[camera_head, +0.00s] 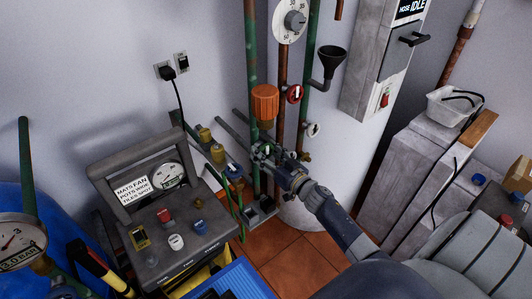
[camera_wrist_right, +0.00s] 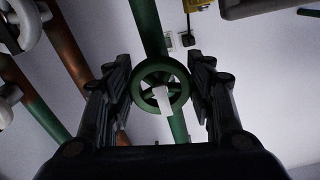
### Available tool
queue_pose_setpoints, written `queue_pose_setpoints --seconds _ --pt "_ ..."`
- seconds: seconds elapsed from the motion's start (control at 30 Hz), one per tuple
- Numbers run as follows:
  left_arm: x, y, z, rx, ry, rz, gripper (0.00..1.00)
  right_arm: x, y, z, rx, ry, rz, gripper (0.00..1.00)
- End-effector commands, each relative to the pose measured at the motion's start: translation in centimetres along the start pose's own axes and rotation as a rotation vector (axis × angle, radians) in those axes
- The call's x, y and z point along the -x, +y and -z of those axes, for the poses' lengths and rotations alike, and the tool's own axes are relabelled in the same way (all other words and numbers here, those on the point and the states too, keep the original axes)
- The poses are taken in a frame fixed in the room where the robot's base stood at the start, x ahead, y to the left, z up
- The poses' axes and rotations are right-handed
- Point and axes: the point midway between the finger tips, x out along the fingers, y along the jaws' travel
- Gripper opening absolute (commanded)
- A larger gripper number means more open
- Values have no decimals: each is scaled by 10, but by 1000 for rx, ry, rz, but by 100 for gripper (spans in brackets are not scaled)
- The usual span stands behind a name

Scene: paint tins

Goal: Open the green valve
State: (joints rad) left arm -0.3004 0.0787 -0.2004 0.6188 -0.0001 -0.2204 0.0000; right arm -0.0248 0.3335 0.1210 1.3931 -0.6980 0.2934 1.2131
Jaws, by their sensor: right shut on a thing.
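The green valve is a round green handwheel (camera_wrist_right: 181,90) with a pale lever-like piece across its middle. It sits on a green vertical pipe (camera_head: 251,50). My right gripper (camera_head: 268,154) reaches the pipe from the lower right in the head view and largely hides the wheel there. In the right wrist view, its two dark fingers (camera_wrist_right: 160,90) stand on the left and right of the wheel, shut on its rim. How far the wheel is turned cannot be told. My left gripper is not in view.
A red valve wheel (camera_head: 294,94) and a white one (camera_head: 313,130) sit on the neighbouring pipes. An orange ribbed part (camera_head: 265,102), a black funnel (camera_head: 330,60) and a round dial (camera_head: 291,21) are close above. A grey control box (camera_head: 200,232) stands to the left.

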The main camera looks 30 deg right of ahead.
Motion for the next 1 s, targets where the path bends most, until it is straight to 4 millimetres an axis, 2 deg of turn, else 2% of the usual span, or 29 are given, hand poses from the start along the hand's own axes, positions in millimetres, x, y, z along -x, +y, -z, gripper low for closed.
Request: queue_pose_setpoints --seconds 0.37,1.0 --pt "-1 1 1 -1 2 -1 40 0 1 0 100 0 0 26" --pt "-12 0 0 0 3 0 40 0 3 0 670 1 -1 26"
